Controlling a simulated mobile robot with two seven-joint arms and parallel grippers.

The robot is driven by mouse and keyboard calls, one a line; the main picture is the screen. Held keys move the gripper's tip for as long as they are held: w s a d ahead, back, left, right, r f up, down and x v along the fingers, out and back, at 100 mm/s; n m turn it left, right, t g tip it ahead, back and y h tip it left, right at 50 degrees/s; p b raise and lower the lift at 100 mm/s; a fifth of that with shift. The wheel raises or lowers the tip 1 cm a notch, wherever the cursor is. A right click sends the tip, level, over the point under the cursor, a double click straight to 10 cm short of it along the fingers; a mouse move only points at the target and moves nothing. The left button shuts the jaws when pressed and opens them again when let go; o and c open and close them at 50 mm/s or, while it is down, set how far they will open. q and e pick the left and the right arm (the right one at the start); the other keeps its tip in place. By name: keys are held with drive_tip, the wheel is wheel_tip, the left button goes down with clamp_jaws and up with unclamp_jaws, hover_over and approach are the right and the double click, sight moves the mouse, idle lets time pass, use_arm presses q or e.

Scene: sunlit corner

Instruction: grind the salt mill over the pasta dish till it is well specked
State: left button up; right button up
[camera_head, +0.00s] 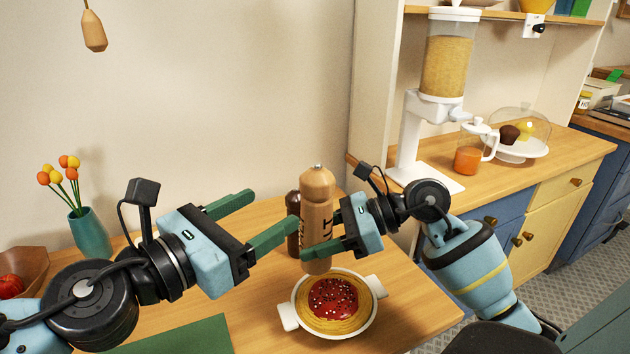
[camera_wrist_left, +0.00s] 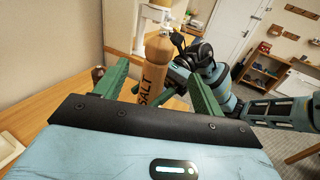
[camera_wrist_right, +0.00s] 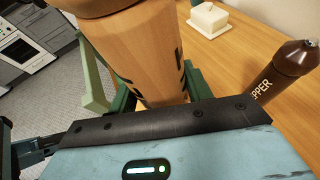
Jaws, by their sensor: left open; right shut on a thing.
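The salt mill (camera_head: 317,205) is a tall light wooden mill with dark lettering. It stands upright in the head view, its foot just behind the pasta dish's rim in the picture. My right gripper (camera_head: 316,235) is shut on its lower body, which fills the right wrist view (camera_wrist_right: 150,60). My left gripper (camera_head: 275,208) is open to the left of the mill. The left wrist view shows the mill (camera_wrist_left: 155,70) between the spread fingers; contact cannot be told. The pasta dish (camera_head: 375,287) is white with two handles, holding pasta and red sauce with several white specks.
A dark pepper mill (camera_head: 292,208) stands close behind the salt mill. A teal vase (camera_head: 91,232) with flowers and a wooden bowl (camera_head: 30,268) are at the left. A green mat (camera_head: 190,338) lies at the front. A white butter dish (camera_wrist_right: 208,20) shows in the right wrist view.

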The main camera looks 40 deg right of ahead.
sight(315, 180)
use_arm(q)
drive_tip(key=shift+s+a+n+t, duration=0.3)
drive_tip(key=shift+a+t, duration=0.05)
drive_tip(key=shift+t, duration=0.05)
drive_tip(key=shift+d, duration=0.1)
drive_tip(key=x, duration=1.2)
drive_tip(key=c, duration=1)
drive_tip(key=shift+g, duration=0.5)
drive_tip(key=shift+m+g, duration=1)
drive_tip(key=shift+g, duration=0.1)
drive_tip(key=shift+w+m+g, duration=0.1)
drive_tip(key=shift+m+g, duration=0.75)
drive_tip(key=shift+g, duration=0.55)
drive_tip(key=shift+w+m+g, duration=0.1)
drive_tip(key=shift+m+g, duration=0.75)
drive_tip(key=shift+g, duration=0.55)
